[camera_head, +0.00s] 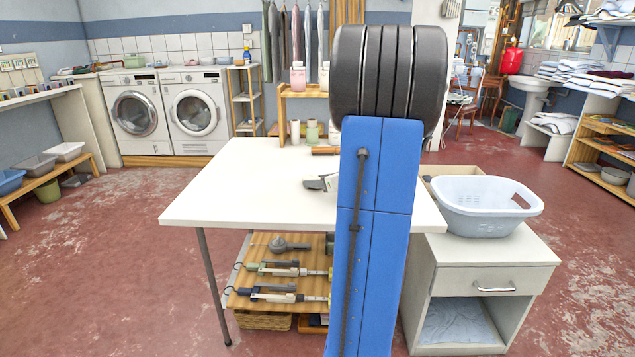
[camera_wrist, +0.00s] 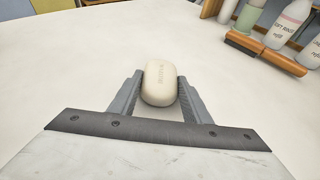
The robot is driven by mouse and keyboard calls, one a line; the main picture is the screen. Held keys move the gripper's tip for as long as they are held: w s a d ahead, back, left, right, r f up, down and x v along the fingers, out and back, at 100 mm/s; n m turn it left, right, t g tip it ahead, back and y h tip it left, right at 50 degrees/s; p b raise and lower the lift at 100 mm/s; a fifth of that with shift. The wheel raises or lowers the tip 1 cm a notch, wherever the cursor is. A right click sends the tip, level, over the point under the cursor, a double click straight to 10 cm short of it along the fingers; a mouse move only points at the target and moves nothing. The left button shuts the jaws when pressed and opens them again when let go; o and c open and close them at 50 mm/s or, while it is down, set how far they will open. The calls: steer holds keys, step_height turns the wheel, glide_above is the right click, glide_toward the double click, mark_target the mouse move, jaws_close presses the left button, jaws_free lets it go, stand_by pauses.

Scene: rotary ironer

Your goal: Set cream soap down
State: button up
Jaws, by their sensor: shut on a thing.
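The cream soap (camera_wrist: 159,83) is an oval bar with faint lettering on its top. In the wrist view it sits between the two grey fingers of my gripper (camera_wrist: 158,98), which is shut on it. The white table top (camera_wrist: 70,90) is below the soap; I cannot tell whether the soap touches it. In the head view my gripper (camera_head: 322,183) shows in part over the white table (camera_head: 250,180), and my blue arm hides the rest. The soap is not clearly visible there.
A brush with a wooden back (camera_wrist: 252,44) and white bottles (camera_wrist: 288,24) stand at the table's far right in the wrist view. A pale laundry basket (camera_head: 487,208) is on a cabinet to the right. The table's left part is clear.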

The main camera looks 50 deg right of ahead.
steer(key=shift+f, duration=0.35)
steer(key=o, duration=1.1)
steer(key=shift+f, duration=0.1)
steer(key=shift+c, duration=0.2)
steer(key=shift+s, duration=0.1)
